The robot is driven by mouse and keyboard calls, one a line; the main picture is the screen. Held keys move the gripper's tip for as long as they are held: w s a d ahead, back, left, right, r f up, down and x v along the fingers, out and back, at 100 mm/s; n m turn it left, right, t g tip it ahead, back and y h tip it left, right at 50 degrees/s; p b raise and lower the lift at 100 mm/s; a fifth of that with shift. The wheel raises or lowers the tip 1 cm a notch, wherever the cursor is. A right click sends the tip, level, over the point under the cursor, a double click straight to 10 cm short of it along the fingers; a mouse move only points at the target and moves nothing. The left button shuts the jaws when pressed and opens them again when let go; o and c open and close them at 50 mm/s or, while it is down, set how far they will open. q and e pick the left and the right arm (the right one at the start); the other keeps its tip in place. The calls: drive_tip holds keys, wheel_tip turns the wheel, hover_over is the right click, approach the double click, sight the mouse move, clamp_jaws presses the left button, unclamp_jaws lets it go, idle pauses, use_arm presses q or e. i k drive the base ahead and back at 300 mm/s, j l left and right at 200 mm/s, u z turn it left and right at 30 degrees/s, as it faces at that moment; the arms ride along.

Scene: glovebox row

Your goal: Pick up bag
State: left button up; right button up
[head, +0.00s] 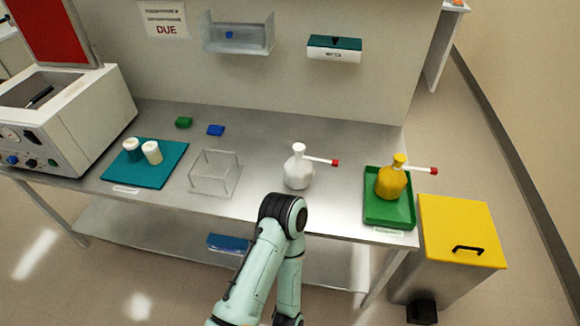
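I cannot make out anything that is clearly a bag. A small green item (183,122) and a small blue item (215,130) lie apart on the steel bench (262,127), towards its back; they are too small to identify. A larger blue object (228,243) lies on the shelf under the bench, and I cannot tell what it is. One of my arms rises from the bottom middle, bends at a dark joint in front of the bench and goes back down. Neither of my grippers is in view.
A teal mat (165,176) with two white-capped jars, a clear open box (214,173), a white bottle (298,167) and a green tray (388,212) holding a yellow bottle (391,180) stand on the bench. A yellow-lidded bin (462,225) stands right; a white machine (62,130) left.

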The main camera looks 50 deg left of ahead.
sight(297, 170)
drive_tip(key=u, duration=1.55)
